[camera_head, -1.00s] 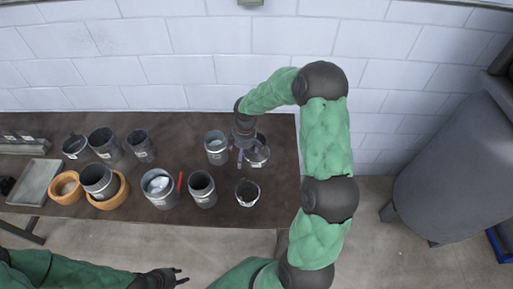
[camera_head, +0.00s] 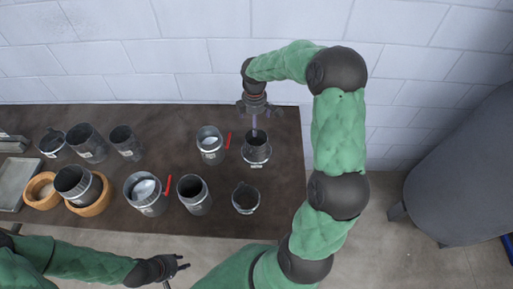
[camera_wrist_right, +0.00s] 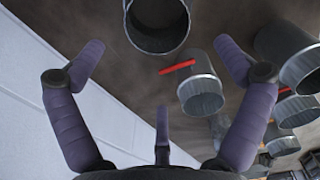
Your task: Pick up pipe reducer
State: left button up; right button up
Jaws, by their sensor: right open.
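A dark metal piece with a narrower neck, apparently the pipe reducer (camera_head: 257,152), stands on the table near its right end. In the right wrist view a round open metal mouth (camera_wrist_right: 157,46) shows at the top, apparently the same piece. My right gripper (camera_head: 254,110) is just behind and above it, on the wall side. In the wrist view its fingers (camera_wrist_right: 158,48) are spread wide and hold nothing. My left gripper (camera_head: 182,271) is low in the head view, in front of the table, with its fingers apart and empty.
The brown table (camera_head: 285,185) also holds several metal pipe pieces, such as one with a red marker (camera_head: 228,141) beside it. A short metal piece (camera_head: 245,198) stands in front. Orange rings (camera_head: 41,188) are at left. A white wall (camera_head: 200,50) is behind; a grey tank (camera_head: 460,170) stands right.

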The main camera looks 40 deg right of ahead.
aim_at(256, 147)
notch_tip(256, 147, down, 12)
jog(key=shift+s+d+r, duration=0.15)
jog(key=shift+d+r, duration=0.05)
jog(key=shift+d, duration=0.05)
dwell(0.5)
jog(key=c, duration=1.6)
jog(key=shift+r, duration=0.1)
jog(key=shift+c, duration=0.2)
